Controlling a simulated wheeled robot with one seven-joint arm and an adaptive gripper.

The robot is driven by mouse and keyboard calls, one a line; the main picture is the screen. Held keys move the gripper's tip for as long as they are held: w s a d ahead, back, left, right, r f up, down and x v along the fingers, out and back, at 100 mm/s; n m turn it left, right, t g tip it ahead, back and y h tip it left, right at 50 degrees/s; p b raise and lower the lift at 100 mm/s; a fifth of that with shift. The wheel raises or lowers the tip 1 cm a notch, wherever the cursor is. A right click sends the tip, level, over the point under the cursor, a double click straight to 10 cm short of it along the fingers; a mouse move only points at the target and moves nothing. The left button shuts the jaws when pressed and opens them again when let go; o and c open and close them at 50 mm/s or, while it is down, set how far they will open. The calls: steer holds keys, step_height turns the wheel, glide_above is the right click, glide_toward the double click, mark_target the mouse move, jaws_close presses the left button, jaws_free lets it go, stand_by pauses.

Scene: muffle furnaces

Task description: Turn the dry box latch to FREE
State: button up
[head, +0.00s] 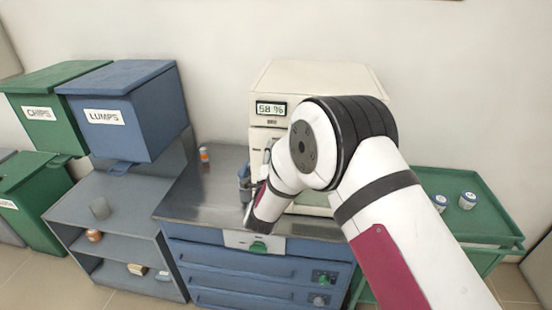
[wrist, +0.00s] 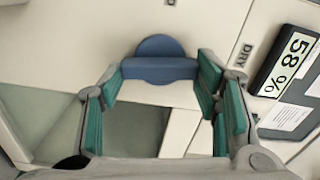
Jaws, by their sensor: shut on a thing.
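The dry box (head: 318,75) is a cream cabinet on the steel bench, with a lit 58 % display (head: 271,108). In the wrist view its latch (wrist: 160,69) is a blue round knob with a straight bar across it, on the cream front. The bar lies about level in that turned picture. My gripper (wrist: 159,78) has its teal pads at the two ends of the bar and is shut on it. The word DRY (wrist: 246,53) shows right of the latch. In the head view my arm hides the latch and most of my gripper.
The display also shows in the wrist view (wrist: 288,62). A small orange-and-white bottle (head: 204,155) stands on the steel bench (head: 190,195). Blue drawers are below. A green cart (head: 440,182) with two jars is right. Blue LUMPS (head: 125,110) and green CHIPS (head: 45,115) bins are left.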

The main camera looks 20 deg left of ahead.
steer(key=shift+m, duration=1)
steer(key=o, duration=1.1)
steer(key=shift+o, duration=0.2)
steer(key=v, duration=1.2)
steer(key=shift+f, duration=0.15)
